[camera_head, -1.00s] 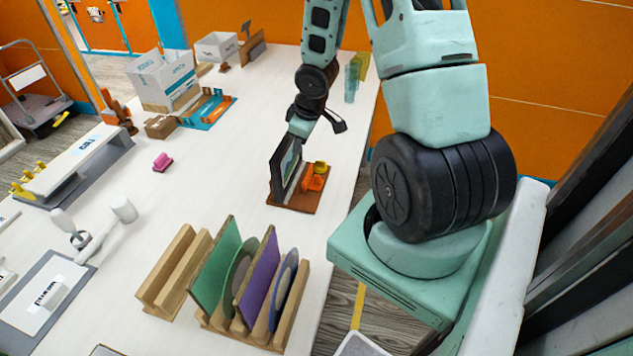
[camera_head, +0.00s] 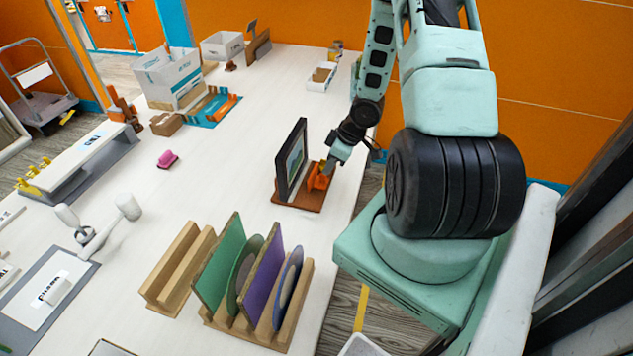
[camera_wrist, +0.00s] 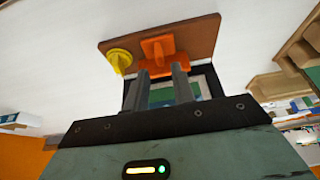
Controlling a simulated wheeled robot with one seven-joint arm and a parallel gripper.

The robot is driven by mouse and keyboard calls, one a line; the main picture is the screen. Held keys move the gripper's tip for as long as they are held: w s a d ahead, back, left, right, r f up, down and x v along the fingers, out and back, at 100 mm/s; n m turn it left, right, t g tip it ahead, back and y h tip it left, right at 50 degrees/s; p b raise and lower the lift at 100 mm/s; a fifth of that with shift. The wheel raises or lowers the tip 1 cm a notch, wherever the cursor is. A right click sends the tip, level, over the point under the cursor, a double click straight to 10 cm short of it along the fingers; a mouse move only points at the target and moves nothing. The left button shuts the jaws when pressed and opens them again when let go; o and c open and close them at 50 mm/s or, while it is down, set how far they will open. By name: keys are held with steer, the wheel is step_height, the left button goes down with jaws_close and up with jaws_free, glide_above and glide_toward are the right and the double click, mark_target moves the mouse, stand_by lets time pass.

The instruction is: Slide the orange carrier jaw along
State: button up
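The orange carrier jaw (camera_head: 318,178) stands on a brown base board (camera_head: 297,204), to the right of an upright black-framed panel (camera_head: 291,160). My gripper (camera_head: 329,168) is low beside the jaw on its right. In the wrist view the orange jaw (camera_wrist: 157,50) lies at the fingertips of my gripper (camera_wrist: 161,69). The two fingers are apart, and the panel shows in the gap between them. I cannot tell if they touch the jaw. A yellow knob (camera_wrist: 119,60) sits on the board beside the jaw; it is hidden in the head view.
A rack with upright green and purple plates (camera_head: 260,280) stands nearer on the white table. A pink piece (camera_head: 168,158) and a white box (camera_head: 170,80) are farther left. The table left of the board is clear; its right edge is close to my arm.

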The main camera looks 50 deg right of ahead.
steer(key=shift+b+x, duration=2.6)
steer(key=shift+x, duration=0.2)
jaws_close()
steer(key=shift+w, duration=0.15)
steer(key=shift+w+a+p, duration=0.35)
steer(key=shift+w, duration=0.5)
steer(key=shift+w+a+p, duration=0.3)
steer(key=shift+w+a, duration=0.05)
steer(key=shift+w, duration=0.5)
